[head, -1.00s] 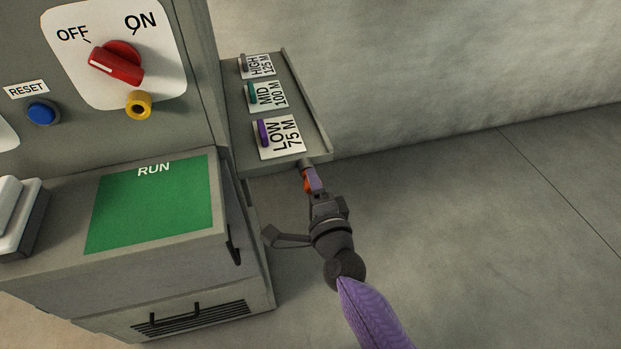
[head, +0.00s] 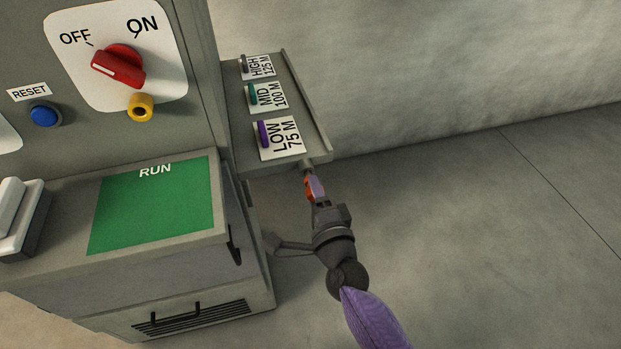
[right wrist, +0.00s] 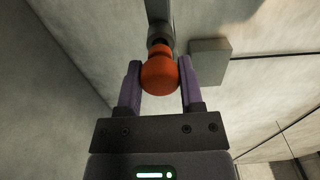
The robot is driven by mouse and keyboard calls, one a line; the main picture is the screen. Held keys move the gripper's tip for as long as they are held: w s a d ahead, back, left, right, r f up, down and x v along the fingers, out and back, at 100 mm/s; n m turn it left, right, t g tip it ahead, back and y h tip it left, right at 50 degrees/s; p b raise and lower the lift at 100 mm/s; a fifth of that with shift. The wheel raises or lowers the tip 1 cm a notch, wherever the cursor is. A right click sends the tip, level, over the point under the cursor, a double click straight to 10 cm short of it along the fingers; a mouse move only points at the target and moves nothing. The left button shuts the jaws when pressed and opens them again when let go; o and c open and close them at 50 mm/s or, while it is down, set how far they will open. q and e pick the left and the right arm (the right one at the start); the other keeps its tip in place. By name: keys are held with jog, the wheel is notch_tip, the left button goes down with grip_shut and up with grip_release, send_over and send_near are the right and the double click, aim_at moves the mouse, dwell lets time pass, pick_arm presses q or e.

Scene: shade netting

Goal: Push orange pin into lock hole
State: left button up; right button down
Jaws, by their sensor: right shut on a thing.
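The orange pin (right wrist: 160,76) has a rounded knob and sits between the two purple fingers of my right gripper (right wrist: 160,84) in the right wrist view. Beyond the knob, its far end meets a dark collar at a grey part. In the head view, my right gripper (head: 313,188) is at the front corner of the side shelf, with a bit of orange (head: 308,190) showing between its fingers. The lock hole is a yellow ring with a dark centre (head: 140,107), below the red switch (head: 118,66) on the panel. My left gripper is not in view.
The side shelf (head: 316,133) holds grey, teal and purple pegs beside HIGH, MID and LOW labels. A green RUN plate (head: 155,205) lies on the cabinet top. A blue RESET button (head: 44,113) is at left. Floor to the right is clear.

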jog(key=p+v, duration=0.1)
jog(key=v, duration=0.3)
dwell(0.3)
jog(key=p+v, duration=0.1)
jog(key=v, duration=0.3)
dwell(0.6)
jog(key=shift+r, duration=0.1)
